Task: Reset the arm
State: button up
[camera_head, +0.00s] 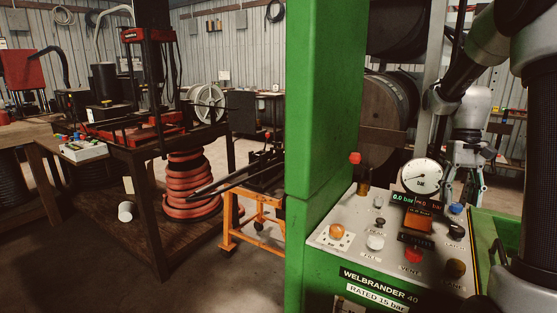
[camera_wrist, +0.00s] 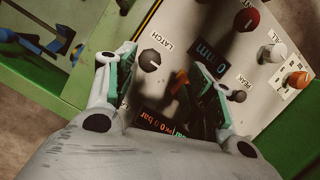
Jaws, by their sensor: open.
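My gripper (camera_head: 466,190) hangs at the right of the head view, above and behind the grey control panel (camera_head: 330,232) of the green machine. Its two fingers are spread apart with nothing held between them. I cannot tell from this view how close the fingers are to the panel. My dark and silver arm links fill the right side of the head view.
The panel carries a round gauge (camera_head: 422,176), a red knob (camera_head: 411,256), an orange knob (camera_head: 337,231) and a display reading 0.0 bar. A tall green column (camera_head: 325,100) stands left of it. A wooden bench (camera_head: 150,170) stands further left, with open floor before it.

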jog(key=s+a+r+n+t, duration=0.1)
jog(key=s+a+r+t, duration=0.2)
jog(key=s+a, duration=0.3)
jog(key=s+a+r+n+t, duration=0.1)
jog(key=s+a+r+t, duration=0.3)
jog(key=s, duration=0.9)
jog(key=shift+a+r+n+h, duration=0.2)
jog(key=shift+a+n+h, duration=0.15)
jog(key=shift+a, duration=0.7)
